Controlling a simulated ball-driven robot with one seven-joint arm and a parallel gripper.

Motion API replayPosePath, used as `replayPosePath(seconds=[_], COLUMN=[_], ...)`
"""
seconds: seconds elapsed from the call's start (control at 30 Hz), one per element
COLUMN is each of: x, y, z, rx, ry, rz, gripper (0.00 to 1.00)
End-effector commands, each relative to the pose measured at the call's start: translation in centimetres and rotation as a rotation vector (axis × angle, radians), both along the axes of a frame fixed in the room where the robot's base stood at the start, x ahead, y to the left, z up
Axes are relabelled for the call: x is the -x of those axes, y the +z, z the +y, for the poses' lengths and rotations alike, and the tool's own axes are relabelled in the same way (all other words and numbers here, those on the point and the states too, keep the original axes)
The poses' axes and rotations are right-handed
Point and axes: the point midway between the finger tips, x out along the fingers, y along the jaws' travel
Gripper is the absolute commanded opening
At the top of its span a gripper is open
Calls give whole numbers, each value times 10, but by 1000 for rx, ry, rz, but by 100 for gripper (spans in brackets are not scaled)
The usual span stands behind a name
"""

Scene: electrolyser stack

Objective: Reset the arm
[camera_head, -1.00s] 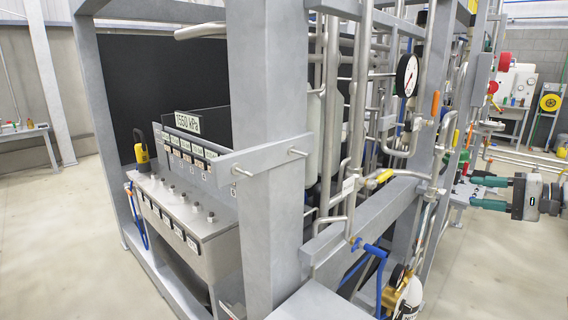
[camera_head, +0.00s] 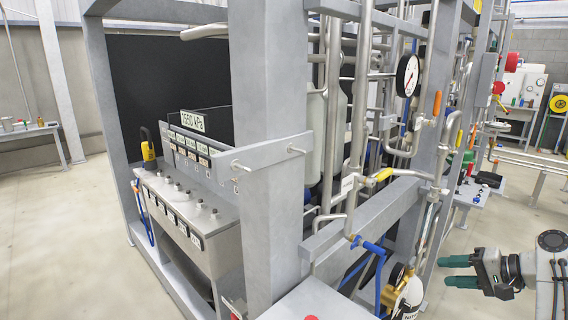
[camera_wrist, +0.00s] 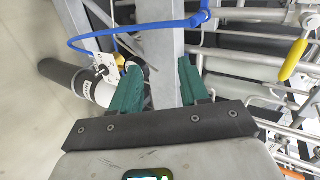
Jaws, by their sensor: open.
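My gripper (camera_head: 457,272) shows at the lower right in the head view, its green fingers apart and empty, pointing left toward the grey frame. The wrist view shows the two green fingers (camera_wrist: 160,90) open with a gap between them. Nothing is held. In the wrist view a grey frame post lies beyond the gap, and a white and black cylinder (camera_wrist: 75,80) sits left of the fingers.
The grey steel frame (camera_head: 270,150) with pipes and a pressure gauge (camera_head: 407,76) fills the middle. A blue hose (camera_head: 375,250) and a white bottle (camera_head: 409,297) are at its lower right, left of my gripper.

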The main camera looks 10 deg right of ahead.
Motion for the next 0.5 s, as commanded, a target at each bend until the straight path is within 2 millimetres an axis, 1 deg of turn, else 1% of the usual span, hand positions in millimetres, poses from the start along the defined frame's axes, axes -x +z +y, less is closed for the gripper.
replayPosePath(seconds=[0.03, 0.07, 0.1, 0.17, 0.2, 0.27, 0.3, 0.37, 0.4, 0.47, 0.5], x=[12, 19, 31, 49, 62, 83, 98, 122, 139, 165, 182], y=[-30, -45, -65, -92, -109, -132, -146, -165, -176, -191, -199], z=[17, 26, 39, 56, 67, 84, 94, 109, 119, 132, 140], rx=[40, 69, 109, 170, 211, 272, 314, 375, 414, 476, 514], ry=[19, 32, 48, 77, 97, 130, 153, 191, 216, 256, 283], rz=[38, 57, 84, 120, 144, 179, 200, 233, 252, 280, 298], gripper=[45, 45, 45, 45, 45, 45, 45, 45, 45, 45, 45])
